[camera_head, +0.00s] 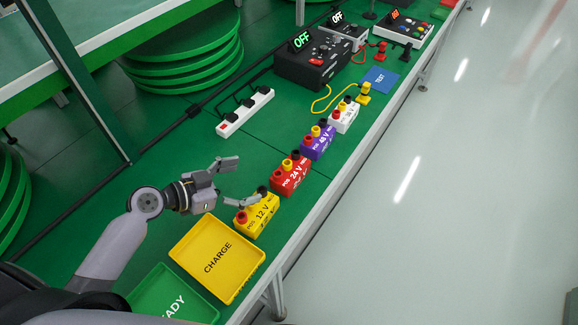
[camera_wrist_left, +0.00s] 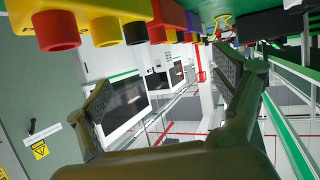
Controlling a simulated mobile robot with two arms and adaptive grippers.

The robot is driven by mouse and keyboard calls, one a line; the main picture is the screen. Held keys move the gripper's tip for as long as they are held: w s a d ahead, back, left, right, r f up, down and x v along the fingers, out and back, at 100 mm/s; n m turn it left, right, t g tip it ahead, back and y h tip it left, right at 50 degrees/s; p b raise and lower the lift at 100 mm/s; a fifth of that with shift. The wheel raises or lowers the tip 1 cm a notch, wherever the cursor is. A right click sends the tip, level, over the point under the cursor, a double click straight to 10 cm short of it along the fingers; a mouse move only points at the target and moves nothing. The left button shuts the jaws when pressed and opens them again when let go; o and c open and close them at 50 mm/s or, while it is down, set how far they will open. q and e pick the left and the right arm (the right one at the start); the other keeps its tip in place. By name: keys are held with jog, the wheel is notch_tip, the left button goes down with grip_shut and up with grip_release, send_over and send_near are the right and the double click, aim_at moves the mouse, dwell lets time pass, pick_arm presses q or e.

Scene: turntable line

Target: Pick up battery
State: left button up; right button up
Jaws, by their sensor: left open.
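A row of batteries stands on the green bench: a yellow 12 V one (camera_head: 258,221), a red 24 V one (camera_head: 291,181), a purple 48 V one (camera_head: 317,146) and a white one (camera_head: 344,118) whose label is too small to read. Each has coloured terminals on top. My left gripper (camera_head: 236,181) is open and empty, left of the yellow and red batteries; its lower finger reaches close to the yellow one's terminals. In the left wrist view the open fingers (camera_wrist_left: 168,92) frame empty space, with coloured terminals (camera_wrist_left: 105,30) along the top edge. My right gripper does not show.
A yellow CHARGE tray (camera_head: 192,252) and a green tray (camera_head: 160,292) lie at the near end. A white power strip (camera_head: 245,112), a black device reading OFF (camera_head: 308,68) and a blue TEST pad (camera_head: 380,80) lie farther along. Floor is free at right.

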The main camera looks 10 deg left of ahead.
aim_at(282, 170)
pick_arm(q)
jog(key=p+x, duration=0.1)
jog(key=x, duration=0.3)
jog(key=shift+w+r, duration=0.1)
jog(key=shift+r, duration=0.1)
jog(key=x, duration=0.4)
jog(key=shift+a+f+p, duration=0.1)
jog(key=shift+f+p, duration=0.05)
jog(key=shift+p, duration=0.2)
jog(key=shift+w+d, duration=0.15)
jog(key=shift+d, duration=0.1)
jog(key=p+x, duration=0.2)
jog(key=x, duration=0.1)
jog(key=shift+w+d, duration=0.1)
jog(key=shift+d, duration=0.05)
jog(key=shift+w+d+f, duration=0.3)
jog(key=shift+w+d, duration=0.05)
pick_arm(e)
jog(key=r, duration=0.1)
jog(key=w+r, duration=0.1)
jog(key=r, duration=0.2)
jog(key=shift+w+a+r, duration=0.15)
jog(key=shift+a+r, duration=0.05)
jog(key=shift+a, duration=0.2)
pick_arm(q)
jog(key=shift+a, duration=0.1)
jog(key=shift+c, duration=0.5)
